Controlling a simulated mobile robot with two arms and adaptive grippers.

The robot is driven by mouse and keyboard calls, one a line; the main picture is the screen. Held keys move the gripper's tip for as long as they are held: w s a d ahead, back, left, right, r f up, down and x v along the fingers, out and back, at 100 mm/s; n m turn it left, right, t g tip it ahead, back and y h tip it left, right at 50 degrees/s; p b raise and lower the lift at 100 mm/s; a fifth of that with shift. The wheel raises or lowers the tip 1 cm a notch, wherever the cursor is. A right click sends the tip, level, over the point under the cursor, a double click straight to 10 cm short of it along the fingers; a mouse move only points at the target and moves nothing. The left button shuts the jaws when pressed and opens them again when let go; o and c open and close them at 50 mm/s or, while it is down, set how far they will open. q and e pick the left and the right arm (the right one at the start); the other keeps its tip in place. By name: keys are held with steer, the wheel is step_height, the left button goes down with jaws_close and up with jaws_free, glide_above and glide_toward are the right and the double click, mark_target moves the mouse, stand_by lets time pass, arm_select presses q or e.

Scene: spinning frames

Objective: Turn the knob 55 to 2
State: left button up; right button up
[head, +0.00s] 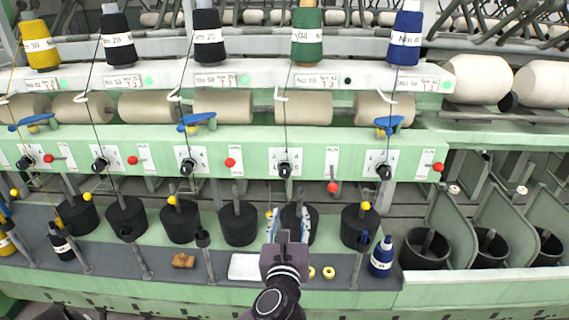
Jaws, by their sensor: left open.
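A row of black knobs on white dial plates runs along the pale green panel. From left to right they show at the far left (25,162), left (101,164), middle (188,166), right of centre (285,169) and right (384,171). My right gripper is not in view.
Red ball-ended levers (231,162) sit beside the knobs; one (333,187) hangs lower. Black cans (238,224) stand behind the gripper. The grey shelf holds a blue bobbin (382,257), a white tray (246,267), a brown block (183,261) and upright posts (205,256).

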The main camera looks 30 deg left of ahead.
arm_select(q)
steer(key=y, duration=0.1)
glide_toward(285, 175)
steer(key=shift+m+t, duration=0.3)
steer(key=shift+m, duration=0.1)
steer(key=p+x, duration=0.2)
steer(key=x, duration=0.5)
steer(key=shift+a+f+p, duration=0.15)
steer(key=shift+a+p, duration=0.05)
steer(key=shift+p, duration=0.1)
steer(key=shift+w+a+f, duration=0.1)
steer(key=shift+w+a, duration=0.2)
steer(key=shift+w, duration=0.25)
jaws_close()
